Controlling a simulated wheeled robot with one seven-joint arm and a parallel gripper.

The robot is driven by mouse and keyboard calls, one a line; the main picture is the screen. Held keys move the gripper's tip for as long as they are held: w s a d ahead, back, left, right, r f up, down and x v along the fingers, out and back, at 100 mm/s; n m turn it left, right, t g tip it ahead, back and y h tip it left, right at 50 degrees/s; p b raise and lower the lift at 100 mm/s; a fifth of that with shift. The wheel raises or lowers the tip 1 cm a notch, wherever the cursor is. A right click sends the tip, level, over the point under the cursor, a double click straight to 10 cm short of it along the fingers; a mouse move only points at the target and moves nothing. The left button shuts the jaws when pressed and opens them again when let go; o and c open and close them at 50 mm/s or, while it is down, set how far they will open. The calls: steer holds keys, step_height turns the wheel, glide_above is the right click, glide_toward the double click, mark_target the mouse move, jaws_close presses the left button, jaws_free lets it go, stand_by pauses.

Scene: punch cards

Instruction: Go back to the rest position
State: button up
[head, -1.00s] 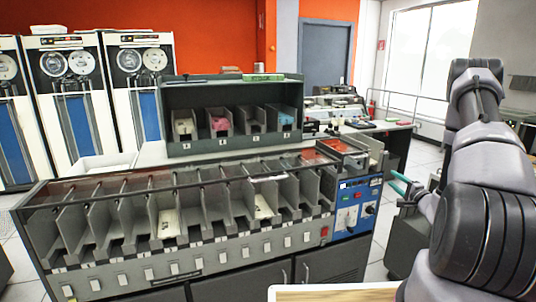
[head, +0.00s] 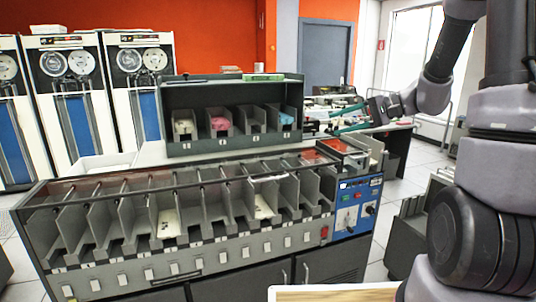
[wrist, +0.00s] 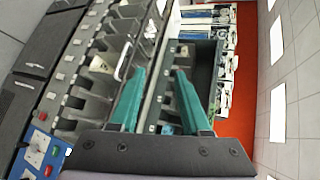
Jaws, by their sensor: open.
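My gripper (head: 331,122) is at the right in the head view, raised beside the right end of the sorting machine. Its two teal fingers point left and stand apart with nothing between them. The wrist view shows my gripper (wrist: 160,75) open and empty too, with the machine's pockets and the card rack beyond the fingers, tilted in the picture. My arm rises along the right edge of the head view and bends over at the top.
The grey sorting machine (head: 130,277) fills the middle, with cards in some pockets. A dark rack (head: 235,93) with card bins stands behind it. Tape drives (head: 141,90) line the back left. A desk with equipment is behind the gripper. A wooden surface (head: 335,294) shows at the bottom.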

steer(key=s+a+r+n+g+h, duration=0.1)
steer(key=s+r+h, duration=0.15)
steer(key=s, duration=0.35)
steer(key=s+a+r+n+g+h, duration=0.1)
steer(key=s+h, duration=0.2)
steer(key=s, duration=0.3)
steer(key=s+d+r+t+h, duration=0.4)
steer(key=s+d+r+h, duration=0.1)
steer(key=s+d, duration=0.1)
steer(key=shift+s+r+m+t, duration=0.3)
steer(key=shift+s+r+t, duration=0.1)
steer(key=shift+s, duration=0.25)
stand_by(0.4)
